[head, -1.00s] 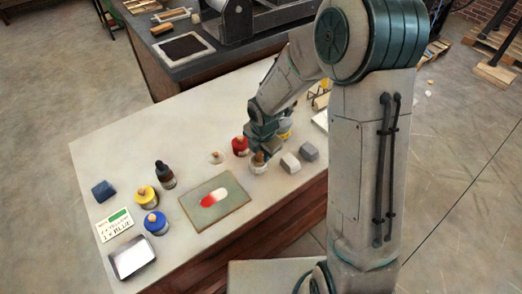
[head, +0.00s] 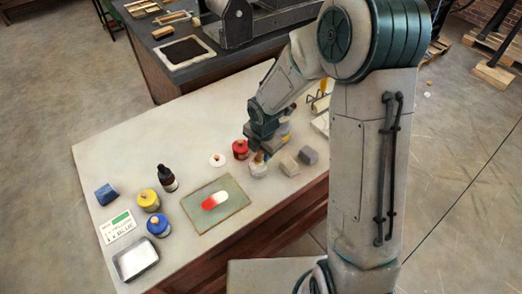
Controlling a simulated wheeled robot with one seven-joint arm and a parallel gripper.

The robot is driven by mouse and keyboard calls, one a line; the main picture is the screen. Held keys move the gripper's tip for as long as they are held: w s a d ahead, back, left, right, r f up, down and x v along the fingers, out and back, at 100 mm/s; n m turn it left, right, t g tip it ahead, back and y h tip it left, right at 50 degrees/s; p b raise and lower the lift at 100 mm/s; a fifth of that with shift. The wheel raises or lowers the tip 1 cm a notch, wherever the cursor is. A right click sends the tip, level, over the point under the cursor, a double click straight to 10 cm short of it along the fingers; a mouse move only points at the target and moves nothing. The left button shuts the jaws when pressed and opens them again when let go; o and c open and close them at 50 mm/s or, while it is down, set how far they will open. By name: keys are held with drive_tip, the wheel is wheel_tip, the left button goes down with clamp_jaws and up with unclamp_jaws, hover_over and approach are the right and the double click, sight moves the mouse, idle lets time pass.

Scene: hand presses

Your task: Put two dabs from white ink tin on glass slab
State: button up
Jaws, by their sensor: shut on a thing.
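The white ink tin (head: 258,170) stands on the pale table, right of the glass slab. My gripper (head: 262,153) is just above it, shut on a small tool with a brown wooden handle (head: 259,158). The tool's lower end is at the tin's mouth; whether it touches ink is hidden. The glass slab (head: 236,211) lies flat near the table's front edge. A white disc with a brown knob (head: 217,160), like a lid, lies left of the tin.
A red tin (head: 240,150) stands close behind the white tin. Two grey blocks (head: 290,166) (head: 308,156) lie to its right. A dark bottle (head: 167,180), yellow tin (head: 149,201), blue tin (head: 158,226), card (head: 117,227) and metal tray (head: 135,260) are left of the slab.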

drive_tip(key=shift+r+p, duration=1.95)
drive_tip(key=shift+r, duration=0.5)
drive_tip(key=shift+f, duration=0.1)
